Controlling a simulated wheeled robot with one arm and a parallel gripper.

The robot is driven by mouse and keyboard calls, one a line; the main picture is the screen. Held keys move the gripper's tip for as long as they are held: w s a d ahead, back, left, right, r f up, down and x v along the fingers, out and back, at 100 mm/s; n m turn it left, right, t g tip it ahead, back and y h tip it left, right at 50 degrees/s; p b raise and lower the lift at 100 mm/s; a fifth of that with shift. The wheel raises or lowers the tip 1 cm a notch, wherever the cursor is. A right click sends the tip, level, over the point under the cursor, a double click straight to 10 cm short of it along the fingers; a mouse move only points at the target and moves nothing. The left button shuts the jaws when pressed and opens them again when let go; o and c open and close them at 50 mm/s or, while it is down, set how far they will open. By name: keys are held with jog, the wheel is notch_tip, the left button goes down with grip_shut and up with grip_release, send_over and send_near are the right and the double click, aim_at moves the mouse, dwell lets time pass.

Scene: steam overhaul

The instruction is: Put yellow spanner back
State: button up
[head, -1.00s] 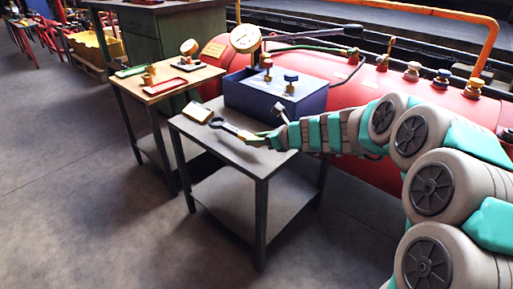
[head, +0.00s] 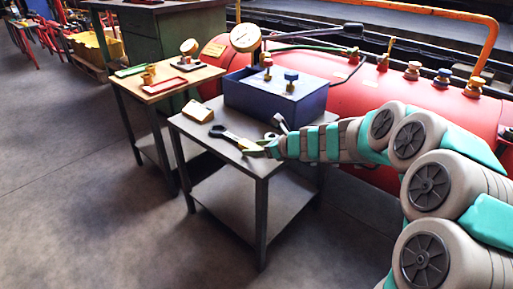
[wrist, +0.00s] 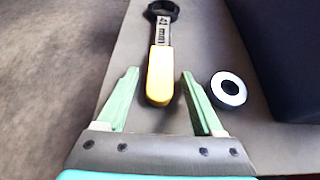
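The yellow spanner has a dark ring end and a yellow handle. It appears to lie on the grey table top, its dark part (head: 230,136) pointing to the left in the head view. In the wrist view its yellow handle (wrist: 160,75) points toward me and its ring end is at the top. My gripper (wrist: 160,73) is open, with green fingers apart on either side of the handle's near end and a gap on both sides. In the head view my gripper (head: 259,148) is low over the table's right part.
The grey table (head: 228,155) also carries a yellowish block (head: 198,112) and a blue box (head: 275,97) with valve knobs. A metal ring-shaped part (wrist: 228,89) stands right of my gripper. A wooden-topped table (head: 190,80) with small trays is behind left; a red tank lies behind.

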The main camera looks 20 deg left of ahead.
jog(key=shift+r, duration=0.1)
jog(key=v, duration=1.2)
jog(key=shift+p, duration=0.4)
jog(key=s+d+n+g+h, duration=0.4)
jog(key=s+n, duration=0.7)
jog(key=s, duration=0.6)
jog(key=s+d+f+n+h, duration=0.1)
jog(key=s+d+n+h, duration=0.1)
jog(key=s+d, duration=0.5)
jog(key=s+d+f+n+g+h, duration=0.1)
jog(key=s+d+f+n+h, duration=0.1)
jog(key=s+d+n, duration=0.3)
jog(key=s+d+f+n+g+h, duration=0.1)
jog(key=s+d+f+n+h, duration=0.1)
jog(key=s+d, duration=0.9)
jog(key=shift+d+n+h, duration=0.7)
jog(key=shift+d+n, duration=0.35)
jog(key=shift+n, duration=0.15)
